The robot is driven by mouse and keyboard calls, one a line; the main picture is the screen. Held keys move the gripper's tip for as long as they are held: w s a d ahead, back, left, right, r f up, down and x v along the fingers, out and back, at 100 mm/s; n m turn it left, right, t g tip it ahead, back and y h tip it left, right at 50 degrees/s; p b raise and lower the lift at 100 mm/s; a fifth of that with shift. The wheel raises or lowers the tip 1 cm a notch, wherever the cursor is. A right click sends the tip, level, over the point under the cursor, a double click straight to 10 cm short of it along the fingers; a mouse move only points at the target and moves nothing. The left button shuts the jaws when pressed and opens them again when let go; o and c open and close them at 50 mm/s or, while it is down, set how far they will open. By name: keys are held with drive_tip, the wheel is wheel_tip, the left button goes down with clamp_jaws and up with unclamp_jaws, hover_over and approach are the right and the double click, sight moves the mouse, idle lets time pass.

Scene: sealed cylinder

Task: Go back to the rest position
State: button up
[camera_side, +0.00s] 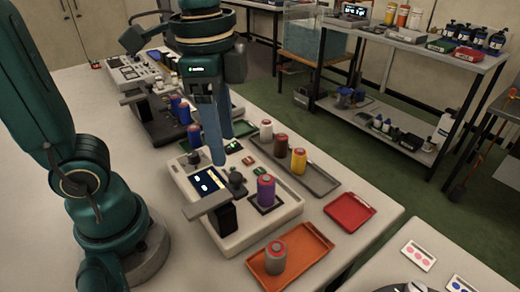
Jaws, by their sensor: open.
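My gripper (221,150) points down with two blue fingers, one partly in front of the other, with a gap between them. It is open, and I see nothing held. It hangs above the back part of a pale device (285,212) with a small lit screen. A purple cylinder (265,191) with a red and grey top stands upright in a dark square seat on that device, to the right of my fingers and apart from them. A grey cylinder (276,258) with a reddish top stands on an orange tray (311,241) at the front.
A grey tray (323,184) holds white, brown and yellow cylinders (298,160) behind the device. A red tray (349,212) is empty. Dark blue cylinders (194,134) and other devices stand to the left. The table's right edge is near the red tray; a shelf (410,45) stands behind.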

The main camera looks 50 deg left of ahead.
drive_tip(key=a+f+n+t, duration=0.1)
drive_tip(key=n, duration=0.2)
drive_tip(key=s+f+n+t, duration=0.1)
drive_tip(key=n+t, duration=0.1)
drive_tip(key=s+a+f+n+t, duration=0.1)
drive_tip(key=n+t, duration=0.1)
drive_tip(key=n, duration=0.1)
drive_tip(key=shift+a+f+n, duration=0.2)
drive_tip(key=shift+a+n, duration=0.1)
drive_tip(key=shift+a, duration=0.05)
